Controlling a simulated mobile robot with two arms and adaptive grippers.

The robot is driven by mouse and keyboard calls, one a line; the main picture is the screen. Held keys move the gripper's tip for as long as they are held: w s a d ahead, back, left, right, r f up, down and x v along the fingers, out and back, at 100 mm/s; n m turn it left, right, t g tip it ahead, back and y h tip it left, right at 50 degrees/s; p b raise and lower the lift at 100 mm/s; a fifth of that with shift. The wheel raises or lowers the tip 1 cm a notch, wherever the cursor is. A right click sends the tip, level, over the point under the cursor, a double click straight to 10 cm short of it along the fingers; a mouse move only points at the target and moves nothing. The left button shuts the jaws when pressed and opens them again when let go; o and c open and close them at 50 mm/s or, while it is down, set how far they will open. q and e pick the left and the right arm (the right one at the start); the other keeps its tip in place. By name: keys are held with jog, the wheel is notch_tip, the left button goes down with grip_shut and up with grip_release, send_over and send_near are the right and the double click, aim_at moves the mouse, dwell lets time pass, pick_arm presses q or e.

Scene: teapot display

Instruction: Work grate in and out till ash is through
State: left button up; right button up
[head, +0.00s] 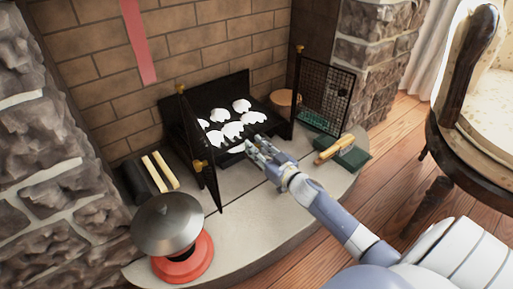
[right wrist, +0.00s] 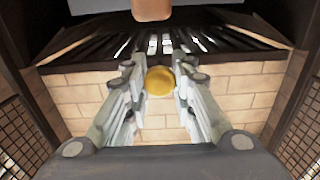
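A black fireplace grate (head: 178,128) stands on the hearth between opened mesh doors, with several white ash pieces (head: 231,130) on it. Its dark slats (right wrist: 105,45) show at the top of the right wrist view, with light gaps between them. My right gripper (head: 258,149) is at the grate's front edge. In the right wrist view my gripper's fingers (right wrist: 158,72) stand either side of a round yellow knob (right wrist: 160,81), with narrow gaps beside it; firm contact is not visible. The knob is hidden in the head view. My left gripper is not in view.
Mesh doors stand left (head: 201,150) and right (head: 324,96) of the grate. A red-based pot with a grey lid (head: 168,224) is at the front left of the hearth. A green box (head: 350,157) lies right of my gripper. A chair (head: 475,115) stands at right.

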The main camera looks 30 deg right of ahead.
grip_shut()
jog(key=shift+s+p, duration=0.25)
jog(key=shift+p, duration=0.05)
jog(key=s+p, duration=0.2)
jog(key=s, duration=0.1)
jog(key=shift+s+d, duration=0.1)
jog(key=shift+s, duration=0.3)
jog(key=shift+f, duration=0.1)
jog(key=o, duration=0.6)
grip_release()
jog(key=o, duration=0.3)
jog(key=shift+s, duration=0.15)
jog(key=shift+o, duration=0.2)
jog(key=shift+d, duration=0.1)
